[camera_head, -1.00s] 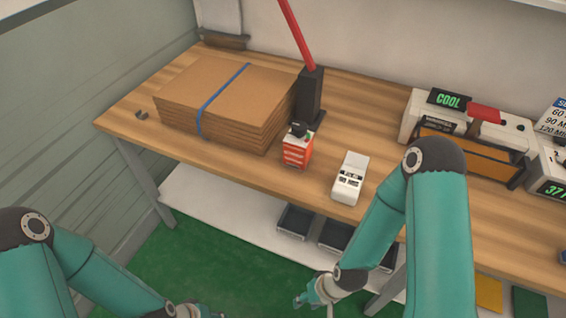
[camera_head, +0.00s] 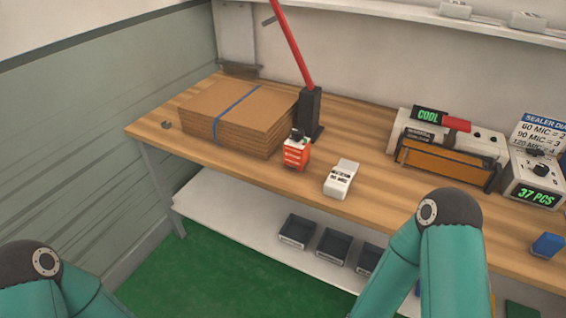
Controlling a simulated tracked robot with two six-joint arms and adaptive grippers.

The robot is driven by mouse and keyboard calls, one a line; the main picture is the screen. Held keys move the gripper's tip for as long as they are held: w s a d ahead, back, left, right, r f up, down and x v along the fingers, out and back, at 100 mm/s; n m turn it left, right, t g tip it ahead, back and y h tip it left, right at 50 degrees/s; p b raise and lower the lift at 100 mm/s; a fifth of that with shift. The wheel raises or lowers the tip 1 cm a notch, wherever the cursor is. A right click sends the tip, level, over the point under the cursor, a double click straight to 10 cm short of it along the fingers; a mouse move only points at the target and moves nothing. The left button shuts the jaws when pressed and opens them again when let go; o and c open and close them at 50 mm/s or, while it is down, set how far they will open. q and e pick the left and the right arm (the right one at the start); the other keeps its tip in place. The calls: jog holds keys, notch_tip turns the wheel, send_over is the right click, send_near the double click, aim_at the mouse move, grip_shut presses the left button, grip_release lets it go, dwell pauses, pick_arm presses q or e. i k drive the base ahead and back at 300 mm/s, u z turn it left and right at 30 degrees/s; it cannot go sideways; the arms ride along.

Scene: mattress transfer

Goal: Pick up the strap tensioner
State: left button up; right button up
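A black upright block (camera_head: 311,112) with a long red lever (camera_head: 291,45) stands on the wooden bench, just right of a stack of flat cardboard with a blue strap around it. It looks most like the strap tensioner, but I cannot be sure. The lever leans up and to the left. A small red box with a black top (camera_head: 297,150) stands in front of it. My left and right arms show at the bottom left and bottom right. Both grippers are below the picture.
The cardboard stack (camera_head: 238,110) fills the bench's left part. A white device (camera_head: 341,179) sits near the front edge. A sealer with an orange front (camera_head: 447,165) and a counter reading 37 PCS (camera_head: 534,185) stand right. Dark bins (camera_head: 297,231) sit on the lower shelf.

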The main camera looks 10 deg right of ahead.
aim_at(296, 154)
jog(key=z, duration=0.2)
jog(key=i, duration=0.9)
jog(key=u, duration=0.1)
